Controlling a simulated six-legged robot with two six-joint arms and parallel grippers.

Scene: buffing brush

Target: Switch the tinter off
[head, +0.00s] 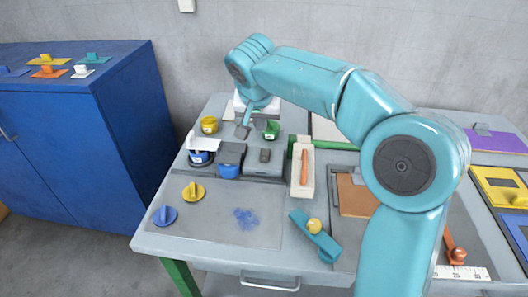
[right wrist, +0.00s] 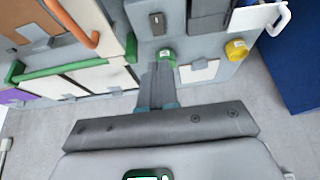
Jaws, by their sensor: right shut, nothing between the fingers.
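The tinter appears to be the grey machine (head: 262,169) on the table's left half, with a small dark switch (head: 265,155) on its top. The switch also shows at the top of the right wrist view (right wrist: 157,19); its setting is too small to tell. My right gripper (head: 243,131) is shut and empty, above the table behind the machine, apart from the switch. In the right wrist view its closed fingers (right wrist: 158,72) point toward a green pot (right wrist: 166,57). My left gripper is not in view.
The green pot (head: 271,130) and a yellow pot (head: 209,125) stand behind the machine. A cream tray (head: 296,184) with an orange-handled tool lies right. The front left table is partly clear.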

